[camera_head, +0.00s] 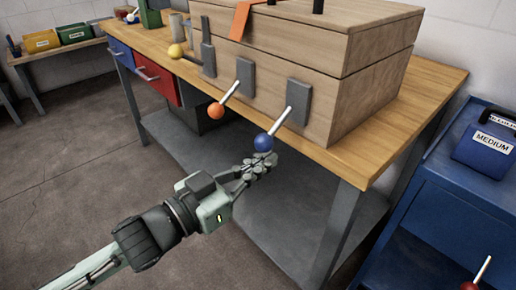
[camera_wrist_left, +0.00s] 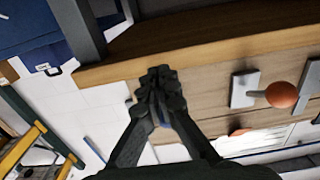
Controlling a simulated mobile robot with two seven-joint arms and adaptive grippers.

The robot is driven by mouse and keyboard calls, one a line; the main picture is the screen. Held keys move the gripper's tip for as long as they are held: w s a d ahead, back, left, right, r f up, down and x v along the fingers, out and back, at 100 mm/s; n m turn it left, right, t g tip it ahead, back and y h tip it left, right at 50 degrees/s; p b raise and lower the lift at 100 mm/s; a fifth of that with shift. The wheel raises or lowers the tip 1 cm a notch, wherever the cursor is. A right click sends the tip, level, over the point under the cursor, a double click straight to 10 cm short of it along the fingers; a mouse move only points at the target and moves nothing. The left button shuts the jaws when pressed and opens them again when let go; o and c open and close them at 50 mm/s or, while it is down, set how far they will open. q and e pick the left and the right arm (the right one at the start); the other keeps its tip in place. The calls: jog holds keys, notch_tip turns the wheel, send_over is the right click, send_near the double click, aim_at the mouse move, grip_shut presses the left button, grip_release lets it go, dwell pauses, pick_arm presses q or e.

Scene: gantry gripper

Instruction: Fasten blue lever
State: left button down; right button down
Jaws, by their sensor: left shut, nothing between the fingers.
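The blue lever (camera_head: 263,142) has a blue ball on a light rod. The rod slants down and out from a grey plate (camera_head: 297,101) on the front of a wooden box (camera_head: 355,105). My left gripper (camera_head: 262,166) is shut and empty, its fingertips just below the blue ball in the head view. I cannot tell whether they touch it. In the left wrist view the shut fingers (camera_wrist_left: 160,85) cover most of the ball, and only a bit of blue shows behind them. My right gripper is not in view.
An orange-ball lever (camera_head: 216,111) and a yellow-ball lever (camera_head: 176,51) stick out to the left on the same box. The box sits on a wooden workbench (camera_head: 440,92). A blue cabinet (camera_head: 450,205) stands at the right. Open floor lies at the left.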

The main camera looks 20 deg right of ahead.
pick_arm(q)
jog(key=shift+r, duration=0.15)
jog(key=shift+r, duration=3.6)
jog(key=shift+s+a+f, duration=0.2)
jog(key=shift+a+f, duration=0.2)
jog(key=shift+a, duration=0.15)
jog(key=shift+s+a+f, duration=0.15)
jog(key=shift+a+f, duration=0.2)
jog(key=shift+a, duration=0.15)
send_near(260, 138)
jog(key=shift+x, duration=0.8)
